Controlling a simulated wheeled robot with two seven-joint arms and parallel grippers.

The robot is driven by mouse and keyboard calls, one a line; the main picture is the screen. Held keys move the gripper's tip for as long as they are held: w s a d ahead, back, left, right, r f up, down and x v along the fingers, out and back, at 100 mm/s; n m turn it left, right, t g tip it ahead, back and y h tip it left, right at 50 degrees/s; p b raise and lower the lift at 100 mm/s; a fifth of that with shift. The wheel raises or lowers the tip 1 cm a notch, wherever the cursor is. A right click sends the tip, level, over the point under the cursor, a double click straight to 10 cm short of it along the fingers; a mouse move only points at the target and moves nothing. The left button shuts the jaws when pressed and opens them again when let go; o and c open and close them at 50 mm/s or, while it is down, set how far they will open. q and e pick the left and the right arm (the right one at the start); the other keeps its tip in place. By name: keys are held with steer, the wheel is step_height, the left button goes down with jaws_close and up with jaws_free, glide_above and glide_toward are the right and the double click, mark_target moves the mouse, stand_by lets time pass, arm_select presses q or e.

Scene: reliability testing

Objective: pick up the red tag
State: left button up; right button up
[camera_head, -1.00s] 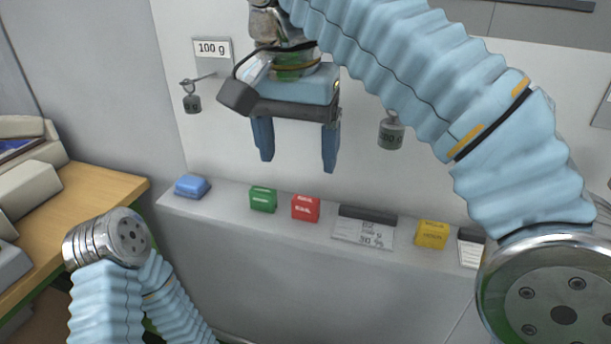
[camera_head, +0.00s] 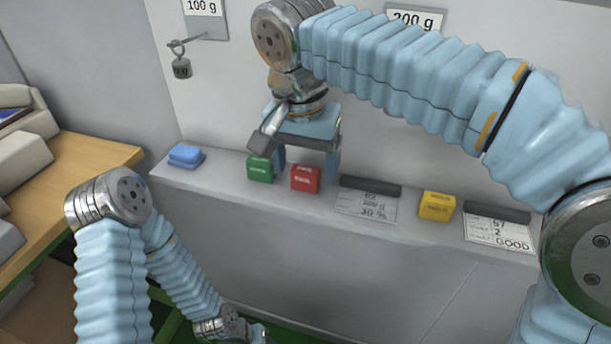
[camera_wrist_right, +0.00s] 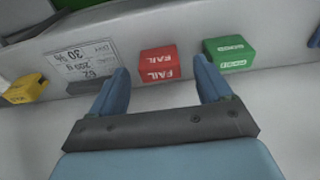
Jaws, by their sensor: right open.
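The red tag (camera_head: 305,179) is a small block with white lettering on the grey ledge, between a green block (camera_head: 260,169) and a label card (camera_head: 366,203). In the right wrist view the red tag (camera_wrist_right: 158,64) reads FAIL and lies ahead, between the two fingertips. My right gripper (camera_head: 306,166) is open and empty, fingers pointing down, just behind and above the red tag. In the right wrist view the gripper (camera_wrist_right: 160,68) shows its fingers spread wider than the tag. Whether a finger touches anything I cannot tell. My left gripper is not visible; only its arm shows at lower left.
A blue block (camera_head: 186,156) is at the ledge's left end. A yellow block (camera_head: 437,206) and another card (camera_head: 498,232) lie to the right. A weight (camera_head: 182,68) hangs on the wall. The green block stands close beside the red tag.

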step_height(320, 180, down, 2)
steer(key=shift+w+f, duration=0.1)
steer(key=shift+w, duration=0.05)
steer(key=shift+c, duration=0.3)
steer(key=c, duration=1)
steer(key=shift+o, duration=0.2)
